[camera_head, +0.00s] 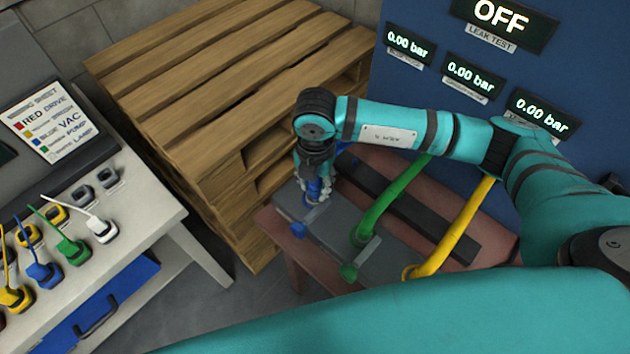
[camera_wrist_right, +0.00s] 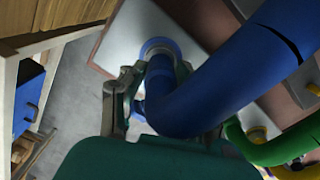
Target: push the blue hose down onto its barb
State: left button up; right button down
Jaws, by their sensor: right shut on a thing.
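The blue hose (camera_wrist_right: 210,95) fills the middle of the right wrist view, bending down and then up to the right. Its end stands at a blue ring (camera_wrist_right: 160,46) on a grey plate; I cannot tell how far the end is seated, and the barb itself is hidden. My right gripper (camera_wrist_right: 152,78) is shut around the hose just short of that ring. In the head view my right gripper (camera_head: 317,180) points down over the grey block, with a little blue hose (camera_head: 318,190) showing between the fingers. My left gripper is not in view.
A green hose (camera_head: 392,200) and a yellow hose (camera_head: 460,228) stand to the right on the block. Blue (camera_head: 298,229) and green (camera_head: 349,271) tabs sit at its front edge. A wooden pallet stack (camera_head: 215,95) stands behind left. The panel (camera_head: 490,20) reads OFF.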

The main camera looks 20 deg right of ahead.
jog(key=shift+f+b, duration=0.9)
jog(key=shift+f, duration=0.2)
jog(key=c, duration=0.9)
grip_release()
jog(key=shift+r, duration=0.15)
notch_tip(320, 180, up, 12)
jog(key=shift+f, duration=0.1)
jog(key=shift+a, duration=0.1)
